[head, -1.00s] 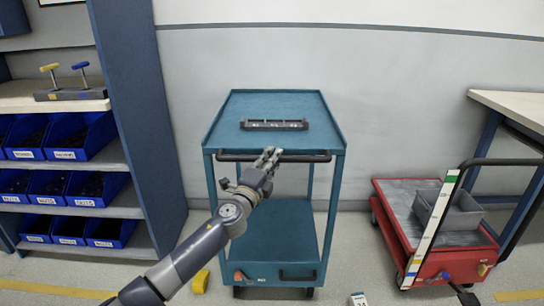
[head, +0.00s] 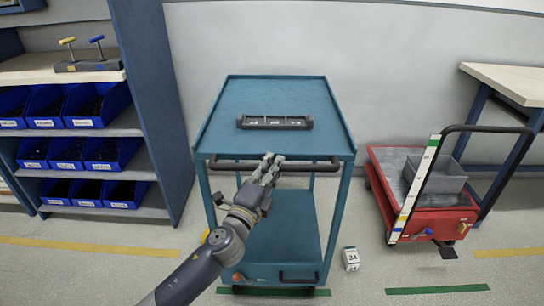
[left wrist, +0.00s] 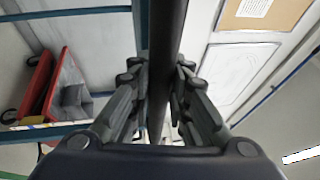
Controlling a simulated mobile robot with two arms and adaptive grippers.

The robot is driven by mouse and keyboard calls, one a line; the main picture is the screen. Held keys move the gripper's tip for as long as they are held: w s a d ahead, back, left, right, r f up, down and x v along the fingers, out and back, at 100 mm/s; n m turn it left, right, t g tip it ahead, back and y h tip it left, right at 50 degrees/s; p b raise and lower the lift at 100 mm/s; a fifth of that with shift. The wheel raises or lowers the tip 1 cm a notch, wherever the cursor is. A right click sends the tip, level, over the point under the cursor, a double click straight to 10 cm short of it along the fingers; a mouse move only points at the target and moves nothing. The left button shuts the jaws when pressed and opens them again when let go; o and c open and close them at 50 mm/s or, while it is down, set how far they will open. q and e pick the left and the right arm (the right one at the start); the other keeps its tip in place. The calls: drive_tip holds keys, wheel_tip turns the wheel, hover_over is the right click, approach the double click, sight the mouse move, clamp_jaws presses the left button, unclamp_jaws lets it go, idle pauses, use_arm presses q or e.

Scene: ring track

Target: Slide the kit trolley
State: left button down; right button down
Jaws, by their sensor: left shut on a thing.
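The kit trolley (head: 262,93) is a blue-green two-shelf cart standing in the middle of the head view. A black slotted rack (head: 275,122) lies on its top shelf. The trolley's dark handle bar (head: 310,167) runs along its near side. My left gripper (head: 267,170) is shut on this bar near its middle. In the left wrist view the bar (left wrist: 168,35) runs between the fingers of the gripper (left wrist: 160,88). My left forearm hides part of the trolley's lower left side. My right gripper is out of view.
A red cart (head: 432,222) with a grey bin (head: 440,176) stands to the right, before a workbench (head: 512,82). A shelf unit (head: 166,105) with blue bins is at left. A small white box (head: 350,258) sits near the trolley's right front. Green floor strips (head: 437,290) lie in front.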

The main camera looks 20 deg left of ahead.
use_arm(q)
drive_tip(key=shift+s+d, duration=0.25)
drive_tip(key=shift+s, duration=0.6)
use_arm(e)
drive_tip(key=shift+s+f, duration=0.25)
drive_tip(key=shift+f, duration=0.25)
use_arm(q)
drive_tip(key=c, duration=1.5)
unclamp_jaws()
drive_tip(key=v, duration=1.2)
drive_tip(key=shift+f, duration=0.1)
